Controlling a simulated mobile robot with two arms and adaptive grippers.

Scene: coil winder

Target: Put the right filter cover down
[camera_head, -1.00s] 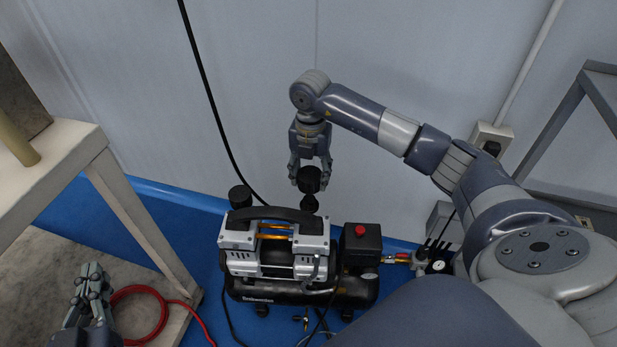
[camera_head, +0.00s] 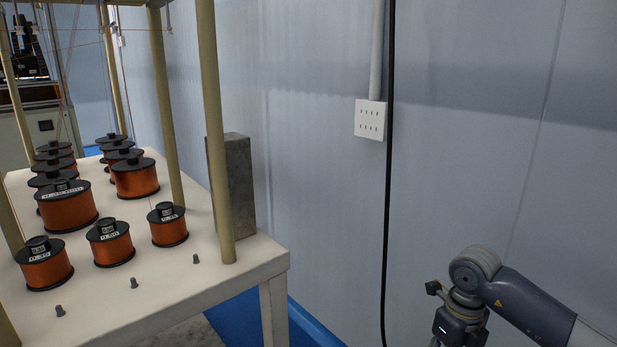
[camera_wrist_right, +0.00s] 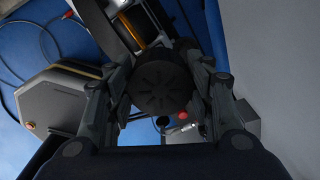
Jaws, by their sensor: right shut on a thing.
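The right filter cover (camera_wrist_right: 160,88) is a round black cap with radial ribs on its face. In the right wrist view it sits between the fingers of my right gripper (camera_wrist_right: 168,84), which is shut on it. In the head view the wrist of my right arm shows at the lower right, with the fingers and cover cut off by the bottom edge. The air compressor (camera_wrist_right: 132,22) lies below the cover in the wrist view, partly hidden by it and the fingers. My left gripper is out of view.
A white table (camera_head: 170,290) with several copper wire spools (camera_head: 136,178) stands at the left. A black cable (camera_head: 388,200) hangs before the wall, left of my right arm. A socket panel (camera_head: 369,119) is on the wall.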

